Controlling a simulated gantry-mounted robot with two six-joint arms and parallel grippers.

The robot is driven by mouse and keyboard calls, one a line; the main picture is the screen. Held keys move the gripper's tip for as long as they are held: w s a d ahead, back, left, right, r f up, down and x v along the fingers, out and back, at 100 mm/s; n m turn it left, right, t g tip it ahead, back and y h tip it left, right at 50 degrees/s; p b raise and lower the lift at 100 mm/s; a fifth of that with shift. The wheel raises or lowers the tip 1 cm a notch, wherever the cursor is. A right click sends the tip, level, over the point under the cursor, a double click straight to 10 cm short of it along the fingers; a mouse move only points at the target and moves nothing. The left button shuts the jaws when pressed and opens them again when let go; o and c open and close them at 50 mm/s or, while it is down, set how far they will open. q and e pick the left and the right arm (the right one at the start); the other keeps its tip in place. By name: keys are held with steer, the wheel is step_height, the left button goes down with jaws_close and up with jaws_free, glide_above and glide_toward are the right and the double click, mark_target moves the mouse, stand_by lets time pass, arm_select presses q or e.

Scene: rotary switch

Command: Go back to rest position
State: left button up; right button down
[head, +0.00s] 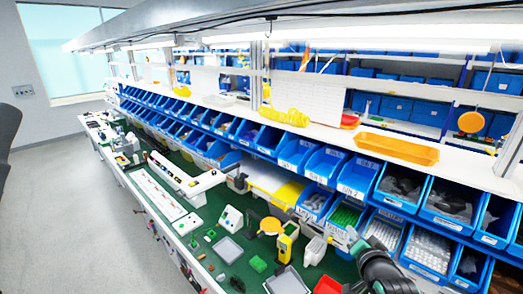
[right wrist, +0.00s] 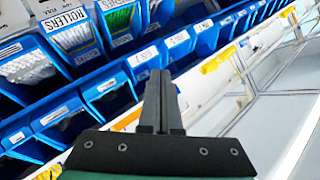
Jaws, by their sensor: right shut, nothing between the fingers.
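My right gripper (head: 356,246) is at the lower right of the head view, above the near end of the green bench and in front of the blue bins. Its dark arm enters from the bottom right. In the right wrist view my right gripper (right wrist: 160,76) has its two dark fingers together, with nothing between them. It points toward the row of blue bins and appears clear of them. My left gripper is not in view. No part is clearly recognisable as the rotary switch.
Blue bins (head: 325,164) line the bench's back in rows. The green bench (head: 205,240) holds a white box with buttons (head: 230,219), a yellow-green device (head: 285,242), grey trays (head: 228,249) and a red tray (head: 327,285). An orange tray (head: 398,148) lies on the shelf. Floor at left is clear.

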steer(key=s+a+r+n+t+y, duration=0.1)
steer(key=a+r+t, duration=0.1)
steer(key=r, duration=0.6)
steer(key=s+a+r+n+t, duration=0.1)
steer(key=s+a+r+t, duration=0.15)
steer(key=r, duration=0.45)
steer(key=s+a+r+n+t+y, duration=0.1)
steer(key=s+r+n+t, duration=0.3)
steer(key=s+r, duration=0.7)
steer(key=s+a+r+n+t+y+p, duration=0.1)
steer(key=s+a+r+n+t+y, duration=0.1)
steer(key=s+r, duration=1)
step_height(320, 180, up, 2)
steer(key=a+n+t, duration=0.1)
steer(key=n+t, duration=0.1)
steer(key=t, duration=0.1)
steer(key=shift+a, duration=0.4)
steer(key=shift+w, duration=0.1)
